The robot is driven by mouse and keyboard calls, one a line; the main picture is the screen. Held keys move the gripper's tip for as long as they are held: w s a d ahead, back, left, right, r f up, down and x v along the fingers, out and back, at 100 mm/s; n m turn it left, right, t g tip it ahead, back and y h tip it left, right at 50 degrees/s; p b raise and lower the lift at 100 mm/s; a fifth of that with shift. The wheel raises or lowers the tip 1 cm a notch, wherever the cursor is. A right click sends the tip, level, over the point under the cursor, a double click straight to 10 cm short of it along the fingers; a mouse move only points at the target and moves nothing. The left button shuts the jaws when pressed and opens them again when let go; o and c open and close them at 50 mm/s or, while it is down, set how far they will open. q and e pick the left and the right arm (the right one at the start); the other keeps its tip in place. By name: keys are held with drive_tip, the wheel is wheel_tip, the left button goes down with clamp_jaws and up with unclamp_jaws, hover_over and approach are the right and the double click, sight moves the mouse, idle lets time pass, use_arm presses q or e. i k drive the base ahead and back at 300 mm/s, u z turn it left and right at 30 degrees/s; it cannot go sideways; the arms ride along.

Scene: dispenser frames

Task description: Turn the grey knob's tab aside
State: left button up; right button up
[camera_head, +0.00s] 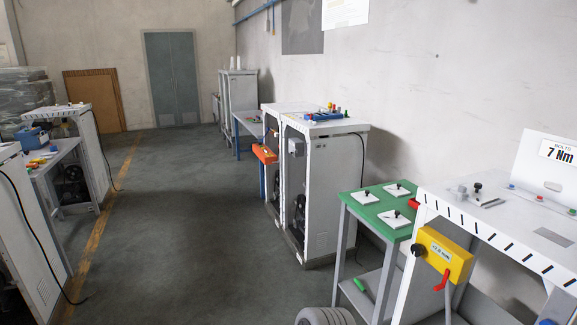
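No part that I can clearly make out as the grey knob with its tab shows in the head view. A small grey block (461,192) stands on the white bench at the right, beside a black-topped knob (478,187). A grey box (296,147) is fixed to the front of a white cabinet (338,170) in the middle; its details are too small to tell. A yellow box (445,255) with a black round knob (418,250) and a red lever (441,282) hangs at the white bench's front. Neither of my grippers is in view.
A green table (373,211) with several white plates stands left of the white bench (470,222). An orange box (264,153) juts from the cabinet row. More white cabinets (91,150) and a table (52,157) line the left. The grey floor (180,230) between is clear.

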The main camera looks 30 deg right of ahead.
sight(462, 189)
drive_tip(key=z, duration=0.55)
drive_tip(key=i, duration=1.35)
drive_tip(key=z, duration=1.25)
